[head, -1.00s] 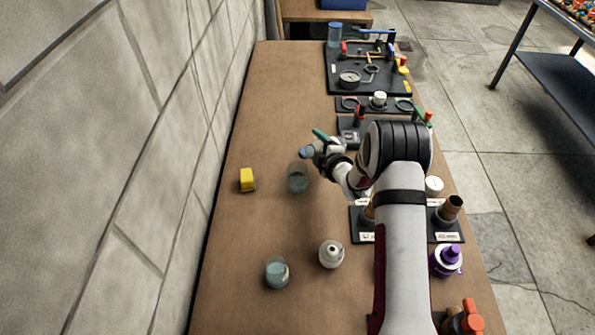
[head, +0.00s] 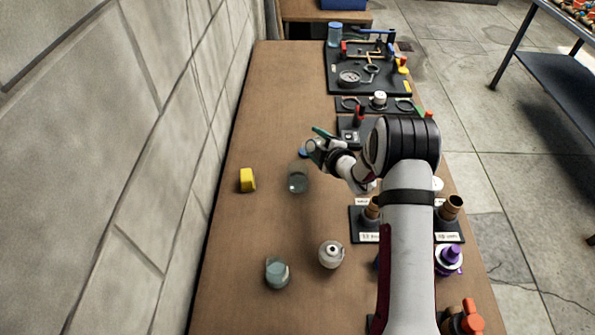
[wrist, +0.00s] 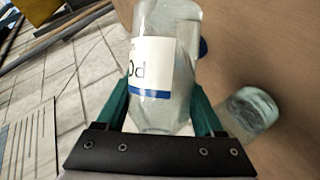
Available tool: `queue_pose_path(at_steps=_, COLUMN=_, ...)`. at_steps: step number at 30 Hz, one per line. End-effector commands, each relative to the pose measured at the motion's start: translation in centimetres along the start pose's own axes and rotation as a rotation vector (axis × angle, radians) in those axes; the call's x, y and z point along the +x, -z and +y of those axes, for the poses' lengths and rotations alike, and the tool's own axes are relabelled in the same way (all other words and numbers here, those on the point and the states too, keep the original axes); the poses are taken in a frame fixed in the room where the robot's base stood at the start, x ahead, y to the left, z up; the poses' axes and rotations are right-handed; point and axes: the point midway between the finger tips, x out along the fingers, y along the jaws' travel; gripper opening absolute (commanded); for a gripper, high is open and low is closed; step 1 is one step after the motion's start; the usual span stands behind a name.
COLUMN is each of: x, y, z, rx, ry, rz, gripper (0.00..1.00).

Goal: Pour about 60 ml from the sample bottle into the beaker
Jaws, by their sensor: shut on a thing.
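My gripper (wrist: 163,112) is shut on the clear sample bottle (wrist: 170,25), with its green fingers on either side. The bottle has a white label with a blue band. In the head view the bottle is small and partly covered by my gripper (head: 322,142). A clear glass beaker (head: 298,180) stands on the table just below my gripper in the picture. It also shows right of the bottle in the wrist view (wrist: 250,110). I cannot tell the bottle's exact tilt or any flow from it.
A yellow block (head: 247,180) lies left of the beaker. A second glass vessel (head: 277,273) and a grey-white bottle (head: 331,255) stand nearer. Black boards with fittings (head: 368,75) line the far right side. A stone wall (head: 130,130) bounds the left.

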Motion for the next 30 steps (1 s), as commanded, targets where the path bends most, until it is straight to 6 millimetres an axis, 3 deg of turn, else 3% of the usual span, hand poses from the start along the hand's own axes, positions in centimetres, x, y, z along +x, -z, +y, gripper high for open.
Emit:
queue_pose_path(at_steps=2, x=-0.7, y=0.8, z=1.4, rx=0.061, ry=0.023, rz=0.019, gripper=0.05)
queue_pose_path(at_steps=6, x=-0.9, y=1.3, z=1.1, rx=0.223, ry=0.094, rz=0.065, gripper=0.05)
queue_pose_path(at_steps=9, x=-0.5, y=0.9, z=0.2, rx=0.344, ry=0.145, rz=0.100, gripper=0.05)
queue_pose_path(at_steps=13, x=-0.4, y=0.4, z=0.9, rx=0.472, ry=0.197, rz=0.138, gripper=0.06)
queue_pose_path(at_steps=17, x=0.8, y=-1.1, z=-1.3, rx=0.594, ry=0.250, rz=0.173, gripper=0.06)
queue_pose_path(at_steps=30, x=1.1, y=-2.0, z=-0.6, rx=0.900, ry=0.379, rz=0.266, gripper=0.05)
